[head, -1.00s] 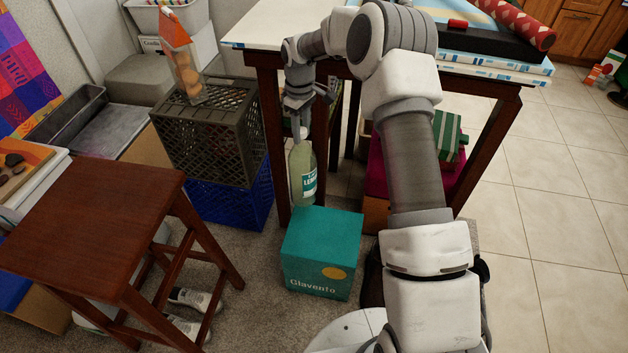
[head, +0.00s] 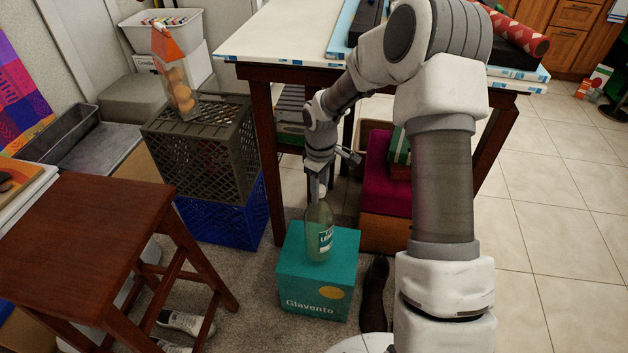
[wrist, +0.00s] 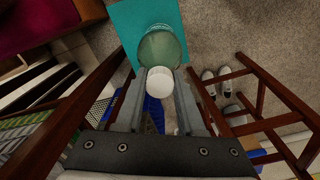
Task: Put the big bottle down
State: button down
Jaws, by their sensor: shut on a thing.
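The big bottle (head: 319,232) is pale green and clear, with a white cap and a teal and white label. It is upright, over the top of a teal box (head: 305,296) marked "Glavento". I cannot tell whether its base touches the box. My gripper (head: 321,190) is shut on the bottle's neck from above. In the wrist view the white cap (wrist: 157,83) sits between the fingers of my gripper (wrist: 158,90), with the bottle (wrist: 160,47) beyond and the teal box (wrist: 124,20) beneath it.
A brown wooden stool (head: 85,232) stands at the left. A grey crate (head: 203,157) sits on a blue crate (head: 222,220), with an orange-topped carton (head: 173,75) on it. A table (head: 285,36) stands behind the box. A magenta box (head: 376,187) is right of the bottle.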

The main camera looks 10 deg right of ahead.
aim_at(319, 224)
jog(key=shift+f+b, duration=0.95)
jog(key=shift+f, duration=0.95)
jog(key=c, duration=0.5)
grip_release()
jog(key=shift+f, duration=0.1)
